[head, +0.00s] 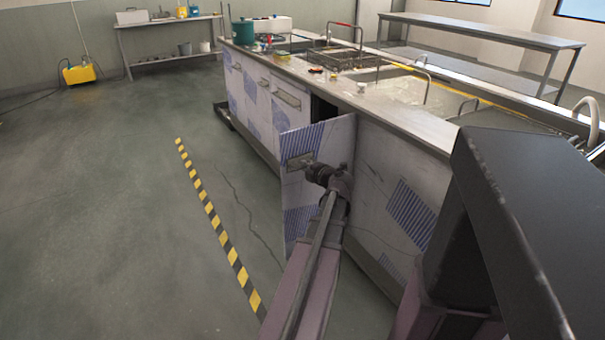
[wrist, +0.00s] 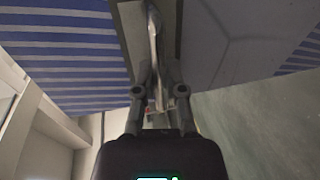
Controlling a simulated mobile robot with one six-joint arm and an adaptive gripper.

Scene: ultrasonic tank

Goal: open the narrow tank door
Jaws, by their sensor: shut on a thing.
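The narrow tank door (head: 327,138), white with blue striped patches, stands swung out from the tank's front in the head view. A dark gap shows behind its upper edge. My gripper (head: 314,170) is at the door's face, beside its metal handle plate (head: 297,162). In the wrist view my gripper (wrist: 158,92) is shut on the metal door handle (wrist: 154,40), which runs up between the fingers. The striped door face (wrist: 65,55) fills the upper left there. The exact finger contact is partly hidden in the head view.
The long tank bench (head: 400,112) runs from back left to front right, with basins and small items on top. Yellow-black floor tape (head: 218,228) lies left of the door. The floor (head: 110,210) at left is clear.

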